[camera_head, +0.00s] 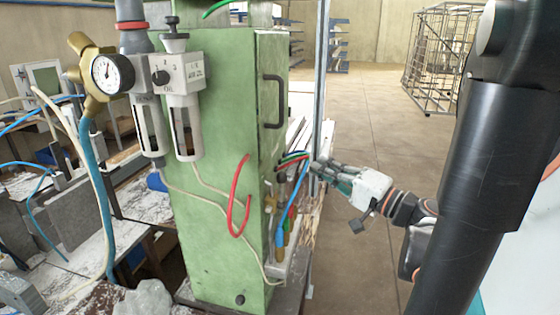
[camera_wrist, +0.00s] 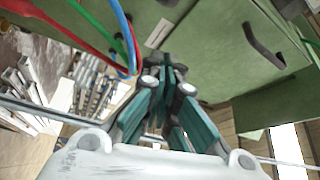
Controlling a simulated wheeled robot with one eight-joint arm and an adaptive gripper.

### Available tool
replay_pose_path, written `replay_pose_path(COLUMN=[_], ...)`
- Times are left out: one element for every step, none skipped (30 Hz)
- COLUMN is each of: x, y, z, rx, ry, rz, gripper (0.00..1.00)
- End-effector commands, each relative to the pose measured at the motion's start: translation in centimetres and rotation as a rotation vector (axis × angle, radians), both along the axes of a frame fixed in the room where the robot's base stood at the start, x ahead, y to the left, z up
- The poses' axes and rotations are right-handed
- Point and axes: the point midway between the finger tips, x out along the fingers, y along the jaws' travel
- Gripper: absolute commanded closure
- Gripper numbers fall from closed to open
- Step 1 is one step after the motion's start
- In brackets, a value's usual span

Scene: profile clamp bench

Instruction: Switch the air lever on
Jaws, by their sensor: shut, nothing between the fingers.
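My gripper (camera_head: 322,170) is shut and empty beside the right side of the green cabinet (camera_head: 215,215), near where the coloured hoses (camera_head: 292,158) leave it. In the wrist view the closed teal fingers (camera_wrist: 163,82) point at the green cabinet face (camera_wrist: 215,50), with red, green and blue hoses (camera_wrist: 125,35) just left of the fingertips. Small fittings with brass and coloured parts (camera_head: 284,232) sit low on the cabinet's right side. I cannot clearly make out the air lever in either view; the fingers hide part of the cabinet face.
A pressure gauge (camera_head: 106,74) and two filter units (camera_head: 183,110) are on the cabinet's left. A red hose loop (camera_head: 238,205) hangs on its front. A dark handle (camera_head: 273,102) sticks out above my gripper. The floor (camera_head: 375,190) to the right is clear; a wire cage (camera_head: 440,55) stands far back.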

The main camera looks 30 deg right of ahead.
Motion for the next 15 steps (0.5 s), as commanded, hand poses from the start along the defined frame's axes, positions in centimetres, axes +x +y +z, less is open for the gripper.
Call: replay_pose_path(x=[-0.8, -1.3, -1.8, -2.1, -2.4, -2.7, -2.9, -3.1, -3.3, -3.4, -3.5, -3.6, -3.6, -3.7, -3.7], y=[-0.3, -0.5, -0.5, -0.7, -0.8, -0.8, -0.9, -0.9, -1.0, -1.0, -1.0, -1.0, -1.0, -1.0, -1.0], z=[-0.2, -0.2, -0.3, -0.4, -0.5, -0.5, -0.6, -0.6, -0.6, -0.7, -0.7, -0.7, -0.7, -0.7, -0.7], rx=[0.0, 0.001, 0.0, 0.0, 0.0, 0.001, 0.001, 0.001, 0.001, 0.001, 0.001, 0.001, 0.001, 0.001, 0.001], ry=[0.0, 0.0, 0.0, 0.0, 0.0, 0.0, 0.0, 0.001, 0.001, 0.0, 0.0, 0.0, 0.0, 0.0, 0.0], rz=[-0.003, -0.004, -0.002, -0.003, -0.003, -0.001, -0.001, -0.002, -0.001, 0.0, 0.001, 0.001, 0.001, 0.001, 0.001], gripper=[1.0, 1.0, 1.0, 1.0, 1.0, 1.0, 1.0, 1.0, 1.0, 1.0, 1.0, 1.0, 1.0, 1.0, 1.0])
